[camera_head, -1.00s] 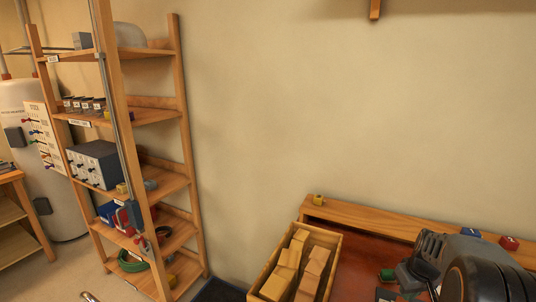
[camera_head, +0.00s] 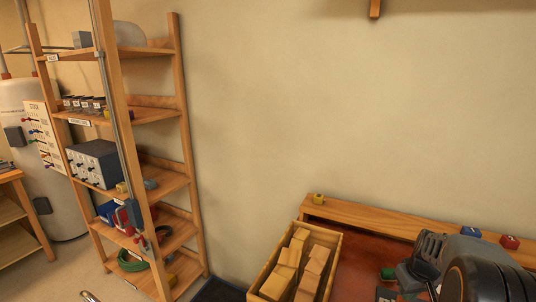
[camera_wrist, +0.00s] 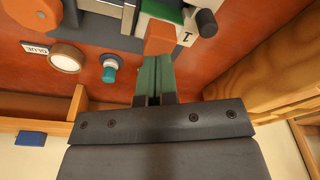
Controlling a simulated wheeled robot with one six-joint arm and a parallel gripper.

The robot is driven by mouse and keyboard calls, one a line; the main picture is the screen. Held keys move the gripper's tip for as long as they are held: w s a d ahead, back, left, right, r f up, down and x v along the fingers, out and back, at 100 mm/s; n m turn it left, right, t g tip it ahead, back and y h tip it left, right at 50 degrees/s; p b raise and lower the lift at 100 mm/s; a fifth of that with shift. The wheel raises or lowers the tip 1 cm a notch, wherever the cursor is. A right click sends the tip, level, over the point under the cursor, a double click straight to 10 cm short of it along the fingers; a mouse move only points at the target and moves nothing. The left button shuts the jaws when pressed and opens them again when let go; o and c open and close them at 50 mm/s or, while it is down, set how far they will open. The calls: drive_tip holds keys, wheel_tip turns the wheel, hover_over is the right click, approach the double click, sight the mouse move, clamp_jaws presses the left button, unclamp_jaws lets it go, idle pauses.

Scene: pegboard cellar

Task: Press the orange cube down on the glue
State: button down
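The orange cube (camera_wrist: 160,38) shows in the wrist view just beyond my fingertips, beside a white plate marked 1 and a green strip (camera_wrist: 166,12). My gripper (camera_wrist: 155,58) has its two green fingers together, with nothing visible between them. The tips point at the cube's near side; I cannot tell whether they touch it. Any glue under the cube is hidden. A white label reading GLUE (camera_wrist: 37,48) lies beside a round pale-topped container (camera_wrist: 66,57). In the head view my arm covers this part of the bench, and the cube cannot be made out.
A teal, white-capped object (camera_wrist: 110,68) stands left of my fingers. In the head view, a wooden crate of blocks (camera_head: 335,262) stands left of the red bench top (camera_head: 362,262). A wooden ledge (camera_head: 370,217) behind carries small yellow, blue and red cubes.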

drive_tip(key=shift+f+b, duration=0.5)
drive_tip(key=shift+f, duration=0.25)
drive_tip(key=shift+r, duration=0.2)
idle(0.5)
drive_tip(key=shift+r+p, duration=1.9)
drive_tip(key=shift+r, duration=0.5)
drive_tip(key=shift+s+a+f+m, duration=0.1)
drive_tip(key=shift+s+f+m, duration=0.2)
drive_tip(key=shift+m, duration=0.4)
drive_tip(key=s+a+r, duration=0.2)
drive_tip(key=s+a, duration=0.1)
drive_tip(key=a, duration=0.4)
drive_tip(key=s+a+r+t, duration=0.1)
drive_tip(key=s+a+r, duration=0.1)
drive_tip(key=s+a, duration=0.2)
drive_tip(key=s+a+r+t, duration=0.1)
drive_tip(key=s+a+r, duration=0.2)
drive_tip(key=a, duration=0.6)
drive_tip(key=shift+s+a+n, duration=0.3)
drive_tip(key=shift+s+a, duration=0.1)
drive_tip(key=shift+s, duration=0.3)
